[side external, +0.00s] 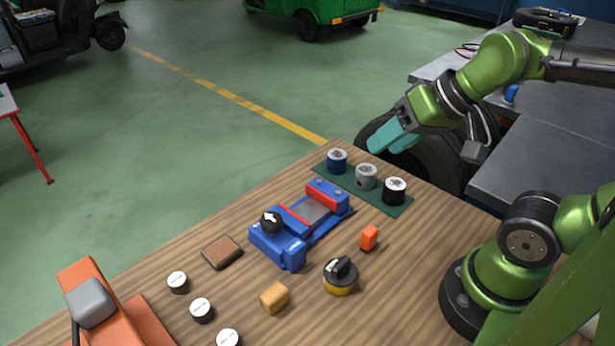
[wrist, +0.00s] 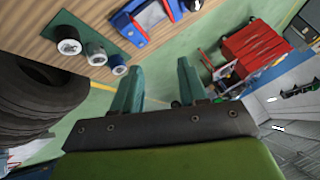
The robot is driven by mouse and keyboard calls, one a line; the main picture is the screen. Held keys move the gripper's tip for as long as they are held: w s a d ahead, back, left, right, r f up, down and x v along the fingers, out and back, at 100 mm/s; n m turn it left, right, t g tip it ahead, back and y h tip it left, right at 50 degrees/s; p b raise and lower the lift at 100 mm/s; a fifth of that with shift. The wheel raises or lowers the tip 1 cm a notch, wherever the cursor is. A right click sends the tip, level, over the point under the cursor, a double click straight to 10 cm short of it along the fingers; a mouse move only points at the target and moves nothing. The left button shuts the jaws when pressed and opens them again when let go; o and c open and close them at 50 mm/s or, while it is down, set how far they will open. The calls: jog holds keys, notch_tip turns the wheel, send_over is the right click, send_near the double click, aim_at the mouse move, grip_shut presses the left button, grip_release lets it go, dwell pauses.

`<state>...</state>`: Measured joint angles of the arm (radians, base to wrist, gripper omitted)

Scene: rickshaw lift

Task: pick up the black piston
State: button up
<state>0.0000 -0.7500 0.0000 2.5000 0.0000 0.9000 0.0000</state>
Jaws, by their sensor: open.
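The black piston (side external: 394,191) stands upright at the right end of a row of three on a dark green mat (side external: 335,181). The grey piston (side external: 366,177) is in the middle and the blue piston (side external: 337,162) at the left end. In the wrist view the black piston (wrist: 68,42) is at the upper left, left of the fingers. My gripper (side external: 388,142) has teal fingers, open and empty, above and behind the row near the table's far edge. Its two fingers (wrist: 158,70) stand apart in the wrist view, with nothing between them.
A blue and red vise (side external: 290,235) lies in front of the mat. An orange block (side external: 369,238), a black and yellow knob (side external: 341,279), a tan block (side external: 274,297) and several white-topped discs (side external: 178,282) are nearer. A tyre (wrist: 40,95) stands beyond the table edge.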

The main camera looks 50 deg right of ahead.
jog(key=o, duration=0.8)
jog(key=m+g+h, duration=0.2)
jog(key=g, duration=0.5)
send_over(396, 183)
notch_tip(396, 183, down, 7)
jog(key=f, duration=1.1)
jog(key=shift+w+a+f, duration=0.15)
jog(key=shift+a, duration=0.05)
jog(key=shift+d+f, duration=0.1)
jog(key=shift+f, duration=2.5)
